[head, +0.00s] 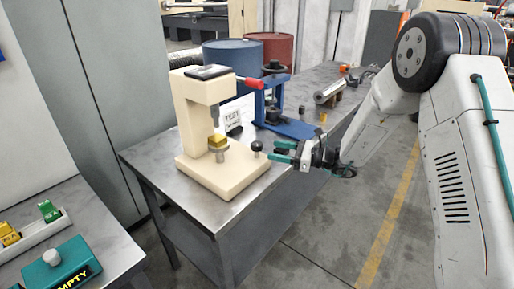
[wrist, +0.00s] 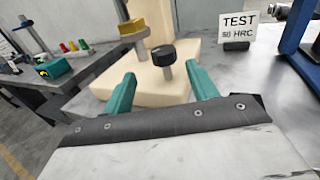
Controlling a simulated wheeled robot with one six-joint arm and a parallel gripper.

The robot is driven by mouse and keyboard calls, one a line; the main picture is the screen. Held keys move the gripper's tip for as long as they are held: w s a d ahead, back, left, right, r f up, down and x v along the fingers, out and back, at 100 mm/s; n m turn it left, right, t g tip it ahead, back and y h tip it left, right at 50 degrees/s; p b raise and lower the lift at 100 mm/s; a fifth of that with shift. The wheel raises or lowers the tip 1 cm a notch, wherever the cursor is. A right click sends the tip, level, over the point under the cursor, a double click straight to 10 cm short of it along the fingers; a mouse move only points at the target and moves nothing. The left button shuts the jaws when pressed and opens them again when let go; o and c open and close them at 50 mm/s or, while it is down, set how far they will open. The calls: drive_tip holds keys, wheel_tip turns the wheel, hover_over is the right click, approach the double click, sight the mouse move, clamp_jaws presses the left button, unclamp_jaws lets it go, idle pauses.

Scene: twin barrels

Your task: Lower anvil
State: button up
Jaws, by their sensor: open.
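A cream hardness tester (head: 200,110) stands on the grey table with a red lever (head: 256,83) at its upper right. A yellow block (head: 217,141) sits on its metal anvil post (head: 219,155), below the head. A black knob (head: 257,146) on a short metal stem rises from the base at the right. My gripper (head: 283,152) is to the right of the knob, with its teal fingers apart and nothing between them. In the wrist view the knob (wrist: 162,54) appears just beyond and between the open fingertips (wrist: 162,78), apparently not touched. The yellow block (wrist: 131,27) is behind it.
A white "TEST 50 HRC" card (wrist: 237,27) stands right of the tester. A blue press-like stand (head: 275,110) is behind it. Blue (head: 232,54) and red (head: 277,48) barrels stand farther back. A second table at lower left holds a teal "EMPTY" box (head: 62,268).

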sight(257, 147)
drive_tip(key=shift+w+a+f, duration=0.15)
drive_tip(key=shift+w+f, duration=0.15)
drive_tip(key=x, duration=0.7)
drive_tip(key=shift+w+a, duration=0.2)
drive_tip(key=c, duration=1)
